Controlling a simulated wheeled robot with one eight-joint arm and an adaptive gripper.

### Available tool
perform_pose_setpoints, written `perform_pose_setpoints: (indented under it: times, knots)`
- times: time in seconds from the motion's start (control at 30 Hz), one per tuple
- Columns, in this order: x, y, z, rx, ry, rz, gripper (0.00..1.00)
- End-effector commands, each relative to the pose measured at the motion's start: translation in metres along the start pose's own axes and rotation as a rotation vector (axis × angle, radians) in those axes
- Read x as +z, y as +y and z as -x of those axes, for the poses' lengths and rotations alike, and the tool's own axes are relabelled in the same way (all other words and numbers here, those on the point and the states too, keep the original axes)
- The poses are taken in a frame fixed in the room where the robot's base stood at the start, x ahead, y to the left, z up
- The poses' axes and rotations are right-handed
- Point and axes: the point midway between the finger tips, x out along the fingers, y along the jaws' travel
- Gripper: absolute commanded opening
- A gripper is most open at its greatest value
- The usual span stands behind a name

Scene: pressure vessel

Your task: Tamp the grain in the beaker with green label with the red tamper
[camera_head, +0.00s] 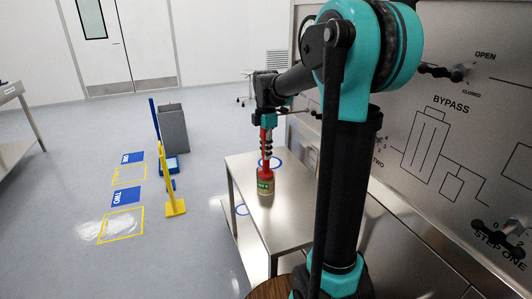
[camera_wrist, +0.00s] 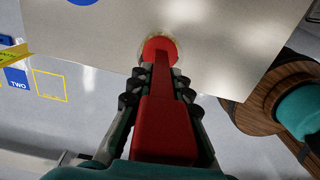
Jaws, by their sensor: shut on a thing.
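The red tamper (camera_head: 266,150) is upright in my gripper (camera_head: 267,148), which is shut on its handle. The beaker with the green label (camera_head: 265,186) stands on the steel table, directly below the gripper. The tamper's lower end is at the beaker's mouth or inside it; I cannot tell how deep. In the wrist view the tamper's handle (camera_wrist: 165,125) runs between the fingers of my gripper (camera_wrist: 160,85). Its round red foot (camera_wrist: 160,50) lies within the beaker's pale rim (camera_wrist: 180,52). The grain is hidden by the foot.
The steel table (camera_head: 290,215) has a blue ring (camera_head: 271,163) behind the beaker and free room around it. A panel with valves marked BYPASS (camera_head: 450,130) stands at the right. A yellow stand (camera_head: 170,185) and a grey bin (camera_head: 173,128) stand on the floor at the left.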

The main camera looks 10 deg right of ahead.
Motion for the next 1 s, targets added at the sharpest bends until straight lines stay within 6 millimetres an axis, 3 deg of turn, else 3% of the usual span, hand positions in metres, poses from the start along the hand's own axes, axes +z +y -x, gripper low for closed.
perform_pose_setpoints:
  times: [0.6, 1.0]
  knots:
    - [0.0, 0.0, -0.028, 0.0, 0.0, 0.0, 0.0]
    - [0.0, 0.0, -0.024, 0.0, 0.0, 0.0, 0.0]
